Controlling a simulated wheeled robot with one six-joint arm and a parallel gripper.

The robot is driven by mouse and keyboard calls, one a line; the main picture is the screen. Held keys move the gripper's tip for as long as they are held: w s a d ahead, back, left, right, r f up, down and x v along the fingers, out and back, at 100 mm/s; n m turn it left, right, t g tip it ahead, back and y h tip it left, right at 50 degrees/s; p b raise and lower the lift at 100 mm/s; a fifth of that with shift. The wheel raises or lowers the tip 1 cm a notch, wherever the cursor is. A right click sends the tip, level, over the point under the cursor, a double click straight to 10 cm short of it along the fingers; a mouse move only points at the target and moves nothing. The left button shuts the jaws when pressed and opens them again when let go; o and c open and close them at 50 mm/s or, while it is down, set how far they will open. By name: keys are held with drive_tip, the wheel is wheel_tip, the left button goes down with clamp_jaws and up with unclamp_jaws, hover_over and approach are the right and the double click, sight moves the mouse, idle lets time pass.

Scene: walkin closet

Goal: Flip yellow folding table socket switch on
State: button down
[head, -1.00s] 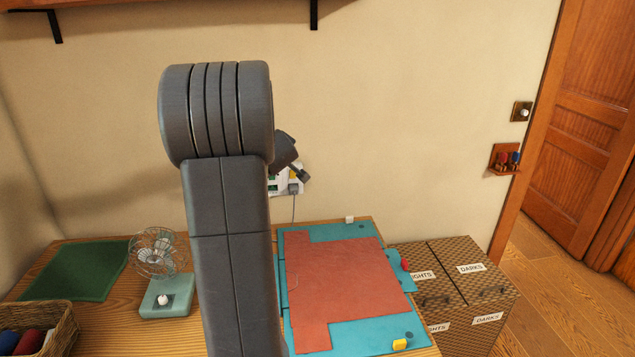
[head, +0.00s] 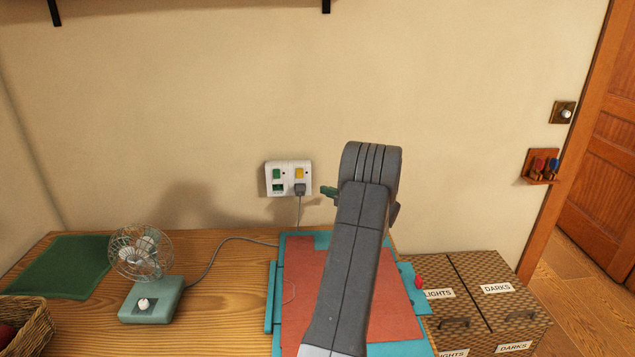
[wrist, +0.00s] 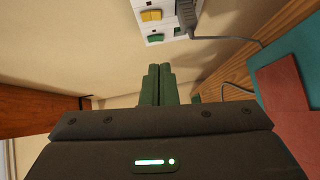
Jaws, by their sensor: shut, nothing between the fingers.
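The white double wall socket (head: 288,165) is in clear sight on the wall in the head view. Its yellow switch (head: 299,173) is at the right, above a grey plug (head: 300,189); its green switch (head: 277,174) is at the left. I cannot tell which way the yellow switch is tipped. My gripper (head: 327,191) is just right of the socket, apart from it, with green fingers together and empty. In the wrist view the shut fingers (wrist: 159,84) are below the socket plate (wrist: 160,25), where the yellow switch (wrist: 150,15) also shows.
A teal folding board (head: 275,300) with a red panel lies on the wooden table (head: 215,310). A fan (head: 150,300) with a cord stands left. Wicker laundry boxes (head: 490,285) are at the right. The wall around the socket is bare.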

idle(0.4)
drive_tip(key=p, duration=0.4)
approach(297, 178)
drive_tip(key=w+a, duration=0.2)
drive_tip(key=a, duration=0.2)
drive_tip(key=shift+w+a+f, duration=0.1)
drive_tip(key=shift+w, duration=0.95)
drive_tip(key=shift+f, duration=0.1)
drive_tip(key=shift+w+f+b, duration=0.15)
drive_tip(key=shift+f+b, duration=0.1)
drive_tip(key=shift+b, duration=0.75)
drive_tip(key=shift+r+n, duration=0.3)
drive_tip(key=shift+f, duration=0.1)
